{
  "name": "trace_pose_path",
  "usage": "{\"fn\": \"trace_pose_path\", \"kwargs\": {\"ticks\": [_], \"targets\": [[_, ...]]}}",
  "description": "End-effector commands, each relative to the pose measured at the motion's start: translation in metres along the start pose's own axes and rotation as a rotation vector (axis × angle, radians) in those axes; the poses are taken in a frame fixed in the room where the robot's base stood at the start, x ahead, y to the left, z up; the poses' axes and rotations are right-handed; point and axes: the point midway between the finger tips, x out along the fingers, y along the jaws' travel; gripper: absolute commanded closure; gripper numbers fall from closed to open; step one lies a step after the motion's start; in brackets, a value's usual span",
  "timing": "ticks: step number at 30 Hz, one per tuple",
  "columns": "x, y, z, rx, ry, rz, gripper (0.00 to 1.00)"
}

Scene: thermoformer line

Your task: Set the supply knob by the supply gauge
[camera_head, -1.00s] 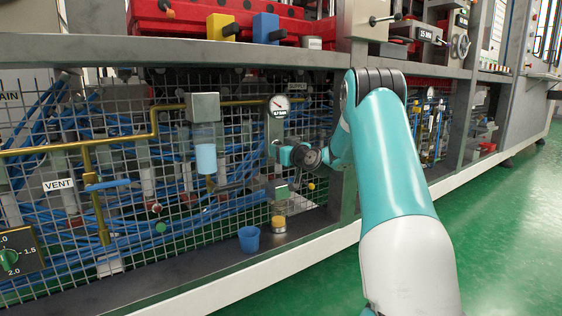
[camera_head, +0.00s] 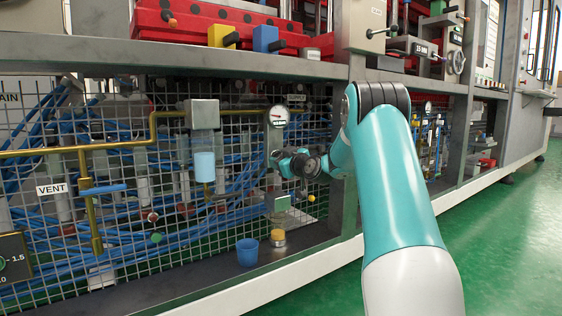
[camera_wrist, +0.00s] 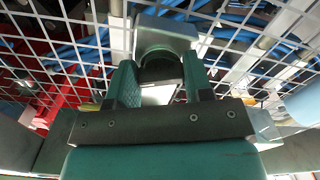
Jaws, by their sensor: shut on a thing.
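The supply gauge (camera_head: 278,116) is a small round white dial on the brass pipe in the head view, with a needle and a readout too small to read surely. A small supply label (camera_head: 296,98) is at its upper right. My gripper (camera_head: 277,159) is just below the gauge, in front of the mesh. In the wrist view my gripper (camera_wrist: 160,85) has its two teal fingers on either side of a dark rounded knob (camera_wrist: 160,68), shut on it. The knob sits in front of a grey housing (camera_wrist: 165,35). In the head view my gripper hides the knob.
Wire mesh (camera_head: 230,150) with blue hoses stands behind. A filter bowl (camera_head: 204,166) hangs left of my gripper. A steel post (camera_head: 350,210) is close on the right.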

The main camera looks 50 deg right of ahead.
Motion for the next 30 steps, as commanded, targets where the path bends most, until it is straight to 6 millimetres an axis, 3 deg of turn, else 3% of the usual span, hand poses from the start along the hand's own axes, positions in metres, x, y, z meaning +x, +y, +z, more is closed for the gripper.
{"fn": "trace_pose_path", "kwargs": {"ticks": [3,4,7,15,19,23,30], "targets": [[-0.001,0.002,0.003,0.000,-0.006,0.003,0.77],[-0.001,0.002,0.003,0.000,-0.006,0.003,0.49],[-0.001,0.001,0.002,0.000,-0.005,0.003,0.28],[-0.001,0.001,0.001,0.001,-0.002,0.001,0.28],[-0.010,0.002,0.000,0.001,-0.004,0.001,0.28],[-0.034,0.003,-0.002,0.004,-0.005,0.005,0.28],[-0.096,0.003,0.000,0.005,-0.007,0.007,0.28]]}}
